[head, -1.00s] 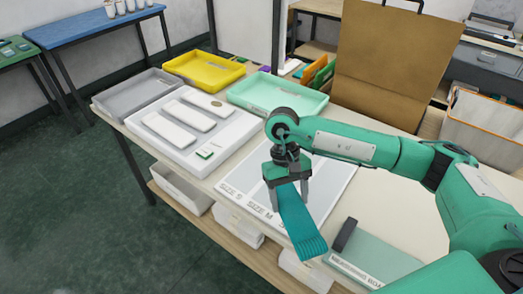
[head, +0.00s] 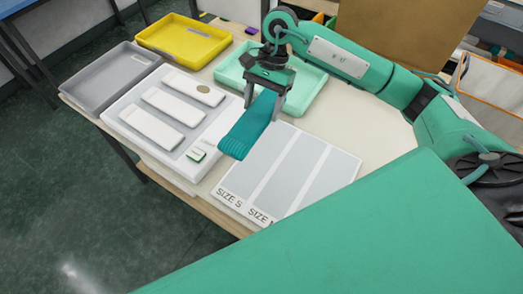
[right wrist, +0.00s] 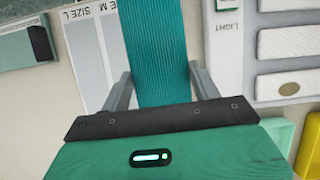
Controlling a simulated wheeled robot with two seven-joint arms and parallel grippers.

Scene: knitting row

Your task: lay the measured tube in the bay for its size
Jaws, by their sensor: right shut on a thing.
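The teal ribbed knitted tube (head: 244,137) hangs from my right gripper (head: 265,110), which is shut on its upper end. It is held above the table near the gap between the size board and the white panel. It also fills the middle of the right wrist view (right wrist: 156,50), between the fingers. The size board (head: 268,172) has pale grey strip bays; SIZE S and part of the SIZE M label show in the head view. SIZE L shows in the right wrist view. My left gripper is not in view.
A white panel (head: 135,99) with several white pads lies left of the size board. A grey tray (head: 84,99), a yellow tray (head: 183,48) and a mint tray (head: 228,72) stand behind. A brown bag (head: 390,35) stands at the back. Bare table lies right of the mint tray.

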